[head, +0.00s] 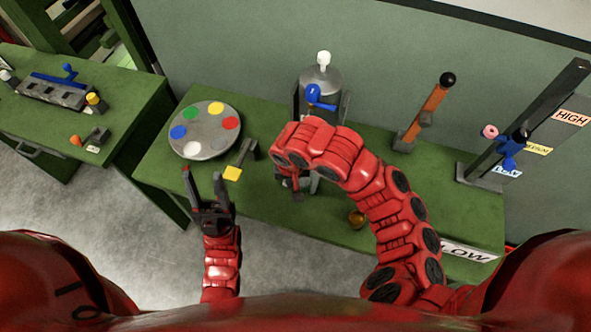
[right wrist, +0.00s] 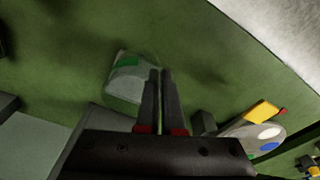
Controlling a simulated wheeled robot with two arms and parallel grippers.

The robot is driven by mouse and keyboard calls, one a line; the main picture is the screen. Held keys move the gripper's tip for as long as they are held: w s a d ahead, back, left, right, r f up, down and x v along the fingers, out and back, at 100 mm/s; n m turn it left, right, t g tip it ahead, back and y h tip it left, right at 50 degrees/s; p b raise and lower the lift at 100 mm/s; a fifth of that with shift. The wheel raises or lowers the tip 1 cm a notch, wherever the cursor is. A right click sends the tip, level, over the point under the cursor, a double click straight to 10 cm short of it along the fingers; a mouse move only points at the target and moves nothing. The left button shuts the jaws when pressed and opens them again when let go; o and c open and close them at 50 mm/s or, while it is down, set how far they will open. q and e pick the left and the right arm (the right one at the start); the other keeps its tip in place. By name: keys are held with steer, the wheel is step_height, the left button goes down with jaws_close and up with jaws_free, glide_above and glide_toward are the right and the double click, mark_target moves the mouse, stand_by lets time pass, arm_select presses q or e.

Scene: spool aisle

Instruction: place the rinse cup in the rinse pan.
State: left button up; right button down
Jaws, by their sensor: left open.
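A pale grey cup-like object with a green patch, probably the rinse cup (right wrist: 128,75), is on the green bench just left of my right gripper's fingertips in the right wrist view. In the head view only a grey bit shows beneath my right wrist. My right gripper (right wrist: 160,72) has its fingers nearly together, with only a thin gap; it also shows low over the bench in the head view (head: 291,190). My left gripper (head: 210,182) is open and empty, at the bench's front edge. A dark-rimmed grey surface, possibly the rinse pan (right wrist: 35,142), lies at the lower left.
A round paint palette (head: 205,131) and a yellow-ended tool (head: 234,171) lie left of my right gripper. A grey tank with a blue tap (head: 321,78) stands behind. An orange lever (head: 433,108) and a slanted gauge post (head: 535,115) stand right. A small amber knob (head: 357,218) is near the front.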

steer(key=w, duration=0.5)
steer(key=shift+d+f+b, duration=0.25)
steer(key=shift+f+b, duration=0.05)
steer(key=shift+b, duration=0.05)
steer(key=shift+w, duration=0.5)
step_height(320, 180, down, 3)
steer(key=shift+d+r+p, duration=0.1)
steer(key=shift+r+p, duration=0.1)
steer(key=shift+p, duration=0.35)
steer(key=shift+f, duration=0.5)
steer(key=shift+f, duration=0.1)
steer(key=c, duration=1.5)
jaws_free()
steer(key=o, duration=0.4)
steer(key=shift+o, duration=0.2)
